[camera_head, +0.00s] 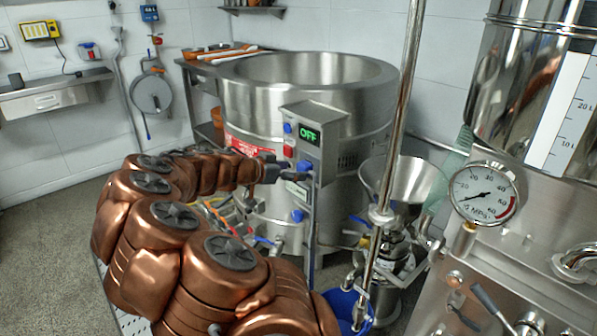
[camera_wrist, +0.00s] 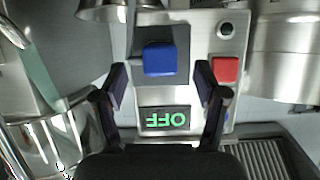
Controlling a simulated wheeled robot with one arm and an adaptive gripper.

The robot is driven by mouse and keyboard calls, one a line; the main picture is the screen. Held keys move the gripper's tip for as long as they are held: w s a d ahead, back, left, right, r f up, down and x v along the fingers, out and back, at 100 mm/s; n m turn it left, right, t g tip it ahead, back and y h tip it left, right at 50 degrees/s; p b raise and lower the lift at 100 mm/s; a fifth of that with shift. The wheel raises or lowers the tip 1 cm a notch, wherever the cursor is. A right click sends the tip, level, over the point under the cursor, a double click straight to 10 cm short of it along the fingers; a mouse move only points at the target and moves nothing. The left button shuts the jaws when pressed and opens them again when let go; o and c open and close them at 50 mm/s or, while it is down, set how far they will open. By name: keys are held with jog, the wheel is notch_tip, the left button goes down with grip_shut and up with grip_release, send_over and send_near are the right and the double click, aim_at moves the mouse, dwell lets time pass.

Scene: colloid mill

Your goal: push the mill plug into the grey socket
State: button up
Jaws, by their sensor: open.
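A blue block, which I take for the mill plug (camera_wrist: 160,59), sits at a dark grey square plate, apparently the grey socket (camera_wrist: 181,43), on the control panel face. The wrist view cannot tell me how deep the plug sits. My gripper (camera_wrist: 160,84) is open, with one finger on each side, between the plug and the green OFF display (camera_wrist: 165,119). The fingers do not visibly touch the plug. In the head view my gripper (camera_head: 284,170) is at the front of the control box (camera_head: 320,117), below its OFF display. It partly hides the panel's lower part there.
A red button (camera_wrist: 225,69) is close beside one finger. A large steel vat (camera_head: 345,85) stands behind the box. A steel pole (camera_head: 401,105) and funnel (camera_head: 425,180) stand to the right, with a pressure gauge (camera_head: 484,193) on a steel machine beyond. Open floor is at left.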

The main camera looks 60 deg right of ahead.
jog(key=v, duration=0.8)
jog(key=shift+a, duration=0.15)
jog(key=s+a+f+n+y, duration=0.35)
jog(key=s+a+n, duration=0.4)
jog(key=a, duration=0.55)
jog(key=s+a+f+n+y, duration=0.3)
jog(key=s+a+n+y, duration=0.35)
jog(key=a, duration=0.65)
jog(key=s+a+f+n+y, duration=0.35)
jog(key=s+a+n, duration=0.45)
jog(key=a, duration=0.5)
notch_tip(320, 180, up, 19)
jog(key=m+t+p, duration=0.1)
jog(key=p, duration=1.6)
jog(key=shift+f+t, duration=0.15)
jog(key=shift+t, duration=0.15)
jog(key=shift+d+h, duration=0.1)
jog(key=shift+h, duration=0.15)
